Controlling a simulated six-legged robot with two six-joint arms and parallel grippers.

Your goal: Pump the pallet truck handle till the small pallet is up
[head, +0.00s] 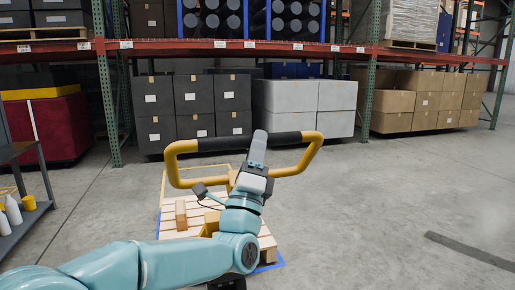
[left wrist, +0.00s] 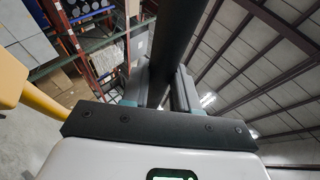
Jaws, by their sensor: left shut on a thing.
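The pallet truck handle (head: 172,160) is a yellow loop with a black grip bar (head: 218,143) across its top. My left gripper (head: 257,150) is shut on the middle of this bar. In the left wrist view the dark bar (left wrist: 178,28) runs between the two fingers, and a yellow part of the handle (left wrist: 38,100) shows at the left. The small wooden pallet (head: 172,236) is behind and below the handle, partly hidden by my left arm. I cannot tell whether it is off the floor. My right gripper is not in view.
A brown block (head: 181,214) is on the pallet. Blue tape (head: 270,267) marks the floor at its edge. Racking with an orange beam (head: 280,48) stands behind, with dark, grey and brown boxes below. A shelf with bottles (head: 14,210) is at the left.

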